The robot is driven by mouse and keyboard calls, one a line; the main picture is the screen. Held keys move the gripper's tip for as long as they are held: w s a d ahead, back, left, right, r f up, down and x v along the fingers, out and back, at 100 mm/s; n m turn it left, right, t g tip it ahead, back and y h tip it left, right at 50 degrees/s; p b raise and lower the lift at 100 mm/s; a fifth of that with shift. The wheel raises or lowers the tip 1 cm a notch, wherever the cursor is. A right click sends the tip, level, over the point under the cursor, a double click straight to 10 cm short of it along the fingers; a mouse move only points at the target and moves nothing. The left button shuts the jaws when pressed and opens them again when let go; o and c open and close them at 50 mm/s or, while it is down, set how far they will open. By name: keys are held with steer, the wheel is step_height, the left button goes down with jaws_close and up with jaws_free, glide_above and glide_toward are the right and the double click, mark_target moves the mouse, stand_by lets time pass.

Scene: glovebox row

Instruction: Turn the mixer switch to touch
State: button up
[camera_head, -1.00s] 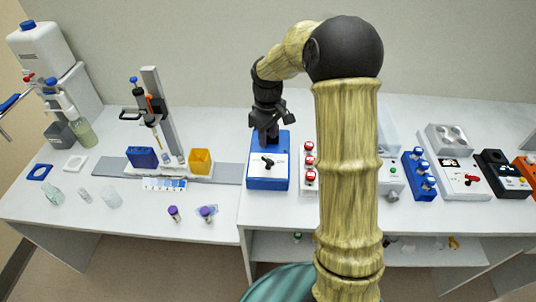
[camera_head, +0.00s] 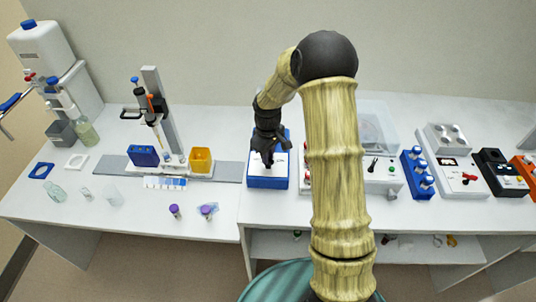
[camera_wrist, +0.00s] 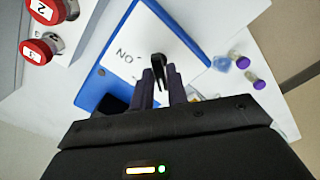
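The mixer (camera_head: 268,184) is a blue box with a white top panel at the right bench's left end. In the wrist view its blue body (camera_wrist: 95,88) and the word "ON" upside down on the panel show. Its switch is a black lever (camera_wrist: 159,66). My gripper (camera_head: 267,163) points down at the mixer panel and hides most of the switch in the head view. In the wrist view, the dark fingers of my gripper (camera_wrist: 161,80) lie close on either side of the lever. I cannot tell whether they press on it.
Red-capped, numbered vials (camera_wrist: 38,52) stand close beside the mixer. A white device with a black knob (camera_head: 376,172) and a blue vial rack (camera_head: 417,174) stand to the right.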

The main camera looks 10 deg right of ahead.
jaws_close()
steer(key=m+b, duration=0.1)
steer(key=m, duration=0.4)
steer(key=shift+m, duration=0.3)
steer(key=shift+o, duration=2.4)
jaws_free()
steer(key=shift+r, duration=0.1)
step_height(320, 180, up, 17)
steer(key=b, duration=0.2)
